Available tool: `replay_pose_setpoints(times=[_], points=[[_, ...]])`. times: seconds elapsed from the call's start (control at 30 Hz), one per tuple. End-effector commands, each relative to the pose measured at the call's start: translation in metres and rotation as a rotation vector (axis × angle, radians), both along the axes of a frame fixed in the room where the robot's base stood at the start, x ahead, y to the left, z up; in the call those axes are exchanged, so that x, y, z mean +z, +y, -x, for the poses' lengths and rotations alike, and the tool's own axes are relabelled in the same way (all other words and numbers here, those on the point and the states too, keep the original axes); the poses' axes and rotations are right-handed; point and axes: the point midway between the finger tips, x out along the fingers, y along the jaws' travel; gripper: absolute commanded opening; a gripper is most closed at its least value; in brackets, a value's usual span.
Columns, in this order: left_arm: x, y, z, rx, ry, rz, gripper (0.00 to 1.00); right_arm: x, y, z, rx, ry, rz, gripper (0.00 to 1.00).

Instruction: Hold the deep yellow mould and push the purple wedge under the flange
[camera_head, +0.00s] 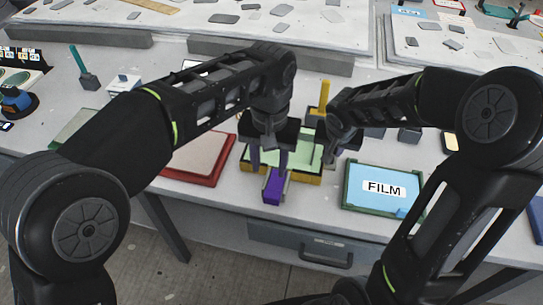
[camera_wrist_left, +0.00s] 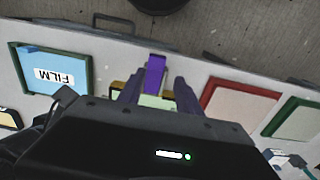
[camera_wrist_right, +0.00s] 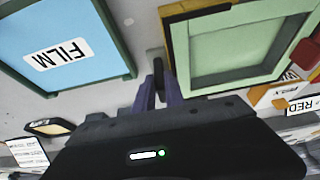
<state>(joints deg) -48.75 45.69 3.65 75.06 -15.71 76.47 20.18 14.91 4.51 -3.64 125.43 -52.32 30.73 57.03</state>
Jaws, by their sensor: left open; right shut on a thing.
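The deep yellow mould (camera_head: 313,179), with a pale green inside, sits on the table at the centre. It also shows in the right wrist view (camera_wrist_right: 182,60). The purple wedge (camera_head: 273,187) lies at the mould's front edge; whether its tip is under the flange is hidden. My left gripper (camera_head: 269,160) is open above the mould's front. In the left wrist view the wedge (camera_wrist_left: 155,72) appears beyond and between its fingertips. My right gripper (camera_wrist_right: 158,80) is shut at the mould's side edge, on a narrow dark part that appears to belong to it.
A red-framed tray (camera_head: 201,181) lies left of the mould. A green-framed blue tray marked FILM (camera_head: 384,208) lies to the right. The table's front edge is close to the wedge, with a drawer handle (camera_head: 325,262) below. Several small items stand behind.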

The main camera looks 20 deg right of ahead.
Motion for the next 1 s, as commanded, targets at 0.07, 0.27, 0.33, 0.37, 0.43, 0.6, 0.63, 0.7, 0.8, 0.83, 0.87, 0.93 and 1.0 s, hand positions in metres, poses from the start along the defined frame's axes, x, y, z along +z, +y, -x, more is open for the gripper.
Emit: replay_pose_setpoints(times=[0.07,0.27,0.33,0.37,0.43,0.6,0.63,0.7,0.8,0.83,0.87,0.93,1.0], points=[[-0.013,0.008,0.009,-0.004,0.006,-0.011,0.34,-0.003,-0.002,0.004,-0.006,0.011,0.000,0.00],[-0.047,0.020,0.027,-0.003,0.010,-0.010,0.18,-0.003,-0.002,0.004,-0.006,0.010,0.000,0.00],[-0.054,0.019,0.028,0.000,0.006,0.000,0.12,-0.003,-0.002,0.004,-0.006,0.010,0.000,0.00],[-0.053,0.017,0.027,0.003,0.002,0.009,0.10,-0.003,-0.002,0.004,-0.006,0.010,0.000,0.00],[-0.053,0.016,0.026,0.005,-0.001,0.013,0.04,-0.003,-0.002,0.004,-0.006,0.010,0.000,0.00],[-0.053,0.016,0.026,0.005,-0.001,0.012,0.00,-0.003,-0.002,0.003,-0.006,0.010,0.000,0.00],[-0.053,0.016,0.026,0.005,-0.001,0.012,0.00,-0.003,-0.002,0.003,-0.006,0.009,0.001,0.00],[-0.054,0.016,0.026,0.005,0.000,0.011,0.00,-0.003,-0.002,0.003,-0.006,0.009,0.001,0.00],[-0.058,0.016,0.026,0.005,0.001,0.011,0.00,-0.003,-0.002,0.003,-0.006,0.009,0.001,0.00],[-0.060,0.016,0.026,0.005,0.000,0.010,0.00,-0.003,-0.002,0.003,-0.006,0.009,0.001,0.00],[-0.062,0.016,0.026,0.005,0.001,0.009,0.00,-0.003,-0.002,0.003,-0.005,0.009,0.000,0.00],[-0.068,0.016,0.026,0.004,0.001,0.009,0.00,-0.003,-0.002,0.003,-0.005,0.009,0.000,0.00],[-0.076,0.016,0.026,0.004,0.002,0.009,0.00,-0.003,-0.002,0.003,-0.005,0.009,0.000,0.00]])
